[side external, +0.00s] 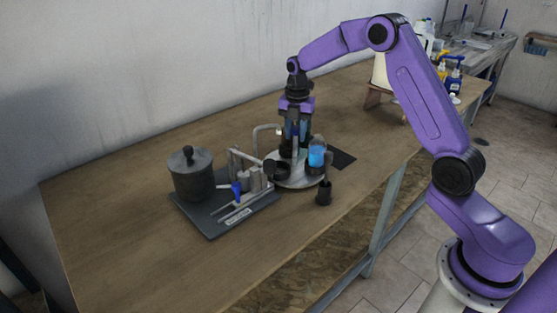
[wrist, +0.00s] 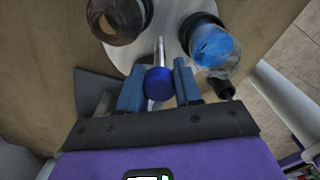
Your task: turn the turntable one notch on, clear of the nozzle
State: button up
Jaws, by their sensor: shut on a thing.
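The turntable (side external: 296,182) is a pale round disc on the bench. It also shows in the wrist view (wrist: 176,22). A clear jar of blue liquid (side external: 317,154) stands on its right side; it is at the upper right in the wrist view (wrist: 212,46). A dark round cup (wrist: 120,18) sits on the disc at upper left in the wrist view. My gripper (side external: 296,133) points down over the disc. Its blue fingers are shut on a blue knob (wrist: 158,84) with a metal rod. A bent grey pipe (side external: 256,138), apparently the nozzle, reaches towards the disc from the left.
A dark base plate (side external: 212,232) left of the turntable carries a lidded grey pot (side external: 191,177), metal fittings and a blue funnel-like piece (side external: 236,190). A small dark cup (side external: 324,193) stands near the bench's front edge. The bench (side external: 120,235) is clear at front left.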

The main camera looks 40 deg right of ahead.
jog(key=o, duration=0.9)
jog(key=shift+r, duration=3.5)
